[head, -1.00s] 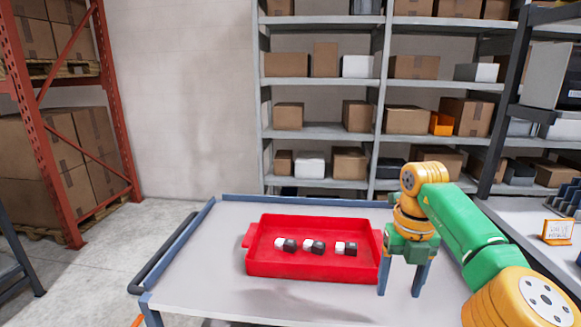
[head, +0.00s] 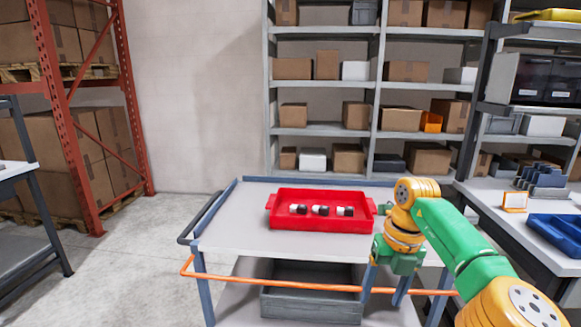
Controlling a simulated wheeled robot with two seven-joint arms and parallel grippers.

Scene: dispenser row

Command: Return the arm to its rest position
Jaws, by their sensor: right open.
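My right arm comes in from the lower right in the head view. Its gripper (head: 387,286) points down with its two blue fingers apart and nothing between them. It shows in front of the near right part of the cart's top, to the right of and nearer than the red tray (head: 290,220). The red tray stands on the grey cart top (head: 233,236). Several small black-and-white pieces (head: 320,210) lie in a row in the tray. My left gripper is out of view.
The cart has an orange front bar (head: 270,285) and a grey bin (head: 310,306) on its lower shelf. A bench at the right holds a blue bin (head: 556,236) and an orange-framed card (head: 514,202). Shelves with boxes stand behind. Floor is free at the left.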

